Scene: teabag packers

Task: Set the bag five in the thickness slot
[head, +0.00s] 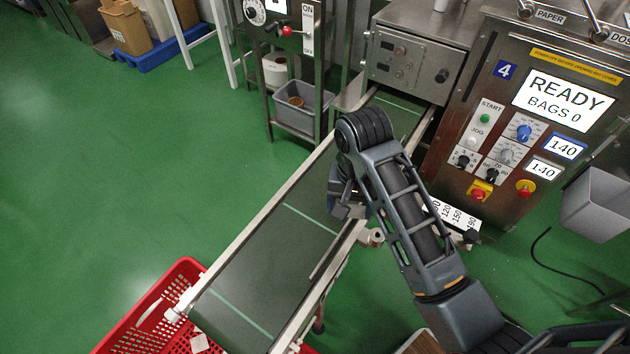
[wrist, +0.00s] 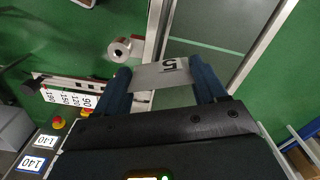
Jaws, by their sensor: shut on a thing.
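Bag five (wrist: 160,73) is a flat pale grey piece marked with a black 5 in the wrist view. My gripper (wrist: 165,78) is shut on it, with one dark finger at each side. In the head view my gripper (head: 347,208) is over the right edge of the green conveyor belt (head: 265,260), and the arm hides much of it. I cannot make out the bag there. A round metal piece with a dark hole (wrist: 120,49) sits beside the belt, near the bag; it also shows in the head view (head: 372,238). I cannot tell which part is the thickness slot.
A packing machine (head: 465,120) reading READY, BAGS 0 stands right of the belt. A numbered scale (head: 455,216) sticks out low from it. A red crate (head: 185,270) is at the belt's near end. Green floor at left is clear.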

